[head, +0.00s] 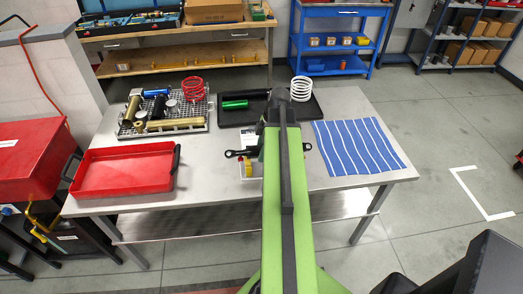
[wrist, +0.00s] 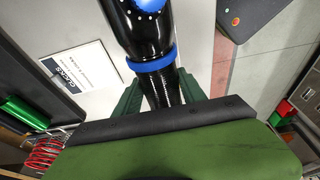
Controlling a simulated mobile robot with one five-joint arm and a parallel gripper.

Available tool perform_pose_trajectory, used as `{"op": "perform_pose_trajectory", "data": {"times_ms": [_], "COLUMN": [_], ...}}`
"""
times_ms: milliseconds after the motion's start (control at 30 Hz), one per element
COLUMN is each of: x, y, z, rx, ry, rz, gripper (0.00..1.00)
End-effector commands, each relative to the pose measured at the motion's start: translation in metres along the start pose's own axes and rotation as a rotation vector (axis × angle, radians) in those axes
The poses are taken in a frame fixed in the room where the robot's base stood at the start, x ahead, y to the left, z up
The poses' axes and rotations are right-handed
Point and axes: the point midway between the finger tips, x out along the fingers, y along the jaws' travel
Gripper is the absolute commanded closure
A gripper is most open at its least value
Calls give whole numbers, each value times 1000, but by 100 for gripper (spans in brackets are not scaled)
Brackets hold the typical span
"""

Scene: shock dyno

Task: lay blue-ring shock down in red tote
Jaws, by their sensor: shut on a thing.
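The blue-ring shock (wrist: 152,66) is a black cylinder with a blue collar, seen close up in the wrist view. My gripper (wrist: 160,92) is shut on it, with a green finger on each side. In the head view my arm hides the gripper and most of the shock; black ends show on both sides of the arm, such as the left end of the shock (head: 241,153). The red tote (head: 125,187) stands at the table's left front, empty, with dark handles. The shock is to the right of the tote, apart from it.
A wire-grid tray (head: 128,130) with several cylinders and a red spring is behind the tote. A black tray (head: 311,118) holds a green cylinder and a white spring. A blue striped cloth (head: 357,147) lies at right. A yellow-topped item (head: 247,168) is beside my arm.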

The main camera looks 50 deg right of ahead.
Motion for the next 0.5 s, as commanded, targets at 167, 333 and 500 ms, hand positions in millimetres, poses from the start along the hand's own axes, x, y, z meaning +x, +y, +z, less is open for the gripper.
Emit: {"op": "perform_pose_trajectory", "data": {"times_ms": [167, 333, 500], "x": [-18, -31, -37], "y": [0, 0, 0], "z": [-5, -8, -10], "rx": [0, 0, 0], "ry": [1, 1, 1], "rz": [0, 1, 1], "gripper": [100, 100, 100]}}
